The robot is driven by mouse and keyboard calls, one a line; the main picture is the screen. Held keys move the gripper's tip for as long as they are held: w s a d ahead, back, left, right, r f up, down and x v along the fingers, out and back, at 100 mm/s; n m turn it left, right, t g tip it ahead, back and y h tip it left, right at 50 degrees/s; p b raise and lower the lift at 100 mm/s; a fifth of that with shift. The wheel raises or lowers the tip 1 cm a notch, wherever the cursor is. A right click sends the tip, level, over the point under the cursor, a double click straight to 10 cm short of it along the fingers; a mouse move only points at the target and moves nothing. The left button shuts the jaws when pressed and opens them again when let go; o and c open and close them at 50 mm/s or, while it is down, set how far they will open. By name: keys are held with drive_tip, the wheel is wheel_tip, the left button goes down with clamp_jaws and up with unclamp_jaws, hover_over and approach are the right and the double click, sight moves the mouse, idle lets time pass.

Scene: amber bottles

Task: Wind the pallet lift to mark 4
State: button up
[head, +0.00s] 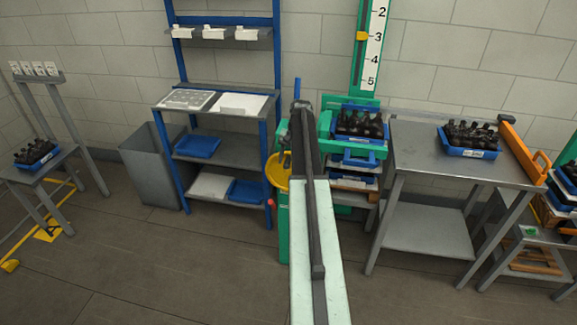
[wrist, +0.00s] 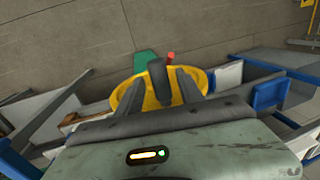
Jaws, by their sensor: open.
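The green pallet lift (head: 283,230) stands in the middle. Its white scale (head: 374,50) shows marks 2 to 5, and the yellow pointer (head: 362,36) is level with 3. A yellow handwheel (head: 275,172) is on the lift's left side, partly hidden by my arm. The wheel also shows in the wrist view (wrist: 127,100). My gripper (wrist: 158,88) is open over the wheel. A dark upright grip (wrist: 158,78) stands between its fingers; I cannot tell whether they touch it. A red knob (wrist: 171,57) is beyond the wheel.
A blue crate of dark bottles (head: 352,140) sits on the lift. A steel table (head: 412,150) with another bottle crate is at right. A blue-framed shelf (head: 230,150) and a grey bin (head: 150,175) are at left. The front floor is clear.

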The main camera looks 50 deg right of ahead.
drive_tip(key=shift+r, duration=0.1)
clamp_jaws()
drive_tip(key=shift+a, duration=0.1)
idle(1.1)
